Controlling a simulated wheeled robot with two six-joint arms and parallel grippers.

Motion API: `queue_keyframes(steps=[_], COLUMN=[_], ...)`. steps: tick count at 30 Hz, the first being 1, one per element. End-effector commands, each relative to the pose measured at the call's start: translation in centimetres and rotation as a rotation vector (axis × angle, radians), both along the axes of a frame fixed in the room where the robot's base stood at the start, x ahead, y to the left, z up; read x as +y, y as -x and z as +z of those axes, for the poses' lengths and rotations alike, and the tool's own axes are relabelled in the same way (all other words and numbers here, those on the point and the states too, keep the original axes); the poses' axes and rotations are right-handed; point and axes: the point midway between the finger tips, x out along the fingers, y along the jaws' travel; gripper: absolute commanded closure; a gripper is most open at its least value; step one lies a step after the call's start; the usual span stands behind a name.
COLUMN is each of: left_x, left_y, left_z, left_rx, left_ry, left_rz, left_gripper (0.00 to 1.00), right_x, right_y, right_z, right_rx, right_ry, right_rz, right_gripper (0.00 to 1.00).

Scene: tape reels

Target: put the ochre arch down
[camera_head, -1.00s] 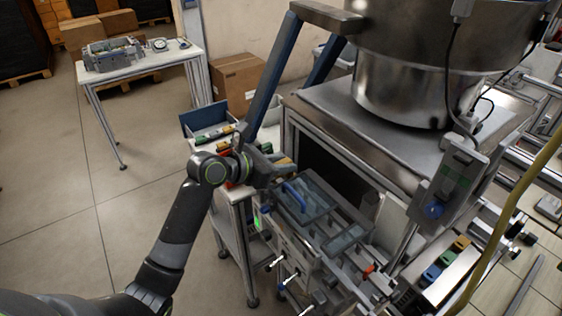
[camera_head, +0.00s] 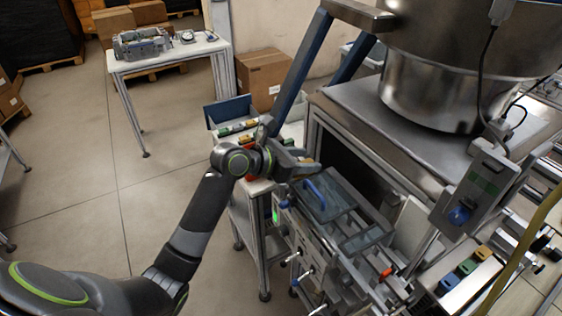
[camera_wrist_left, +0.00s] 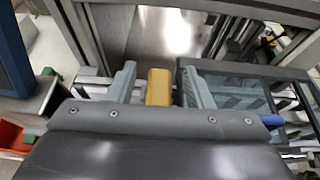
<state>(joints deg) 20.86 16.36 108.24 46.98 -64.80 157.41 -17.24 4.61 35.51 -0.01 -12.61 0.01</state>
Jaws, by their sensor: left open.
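The ochre arch (camera_wrist_left: 158,88) is a small yellow-brown block in the left wrist view. It sits between the two fingers of my left gripper (camera_wrist_left: 160,80), with a visible gap on both sides. My left gripper is open. In the head view my left gripper (camera_head: 298,160) is at the near left side of the machine, and the ochre arch (camera_head: 309,166) shows only as a small patch at its fingers. What the arch rests on is hidden. My right gripper is not in view.
A clear-lidded frame with a blue handle (camera_head: 318,192) lies right beside the gripper. The machine's large metal bowl (camera_head: 430,75) rises at the right. A row of coloured blocks (camera_head: 467,267) sits lower right.

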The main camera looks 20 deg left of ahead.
Motion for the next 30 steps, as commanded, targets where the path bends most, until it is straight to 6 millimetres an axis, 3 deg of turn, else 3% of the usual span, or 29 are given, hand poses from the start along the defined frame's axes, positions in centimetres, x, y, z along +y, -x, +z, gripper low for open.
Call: queue_keyframes(steps=[11, 18, 30], left_x=[3.7, 5.5, 6.8], left_y=[4.7, 7.0, 8.8], left_z=[2.4, 4.0, 4.8], left_rx=[-0.001, 0.003, 0.000], left_ry=[-0.008, -0.005, 0.000], left_rz=[-0.001, 0.000, -0.001], left_gripper=[0.54, 0.54, 0.54], right_x=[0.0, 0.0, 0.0], right_y=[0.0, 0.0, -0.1], right_z=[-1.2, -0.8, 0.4], right_rx=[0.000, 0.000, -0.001], right_ry=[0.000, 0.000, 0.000], right_rz=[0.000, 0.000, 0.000], right_gripper=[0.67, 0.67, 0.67])
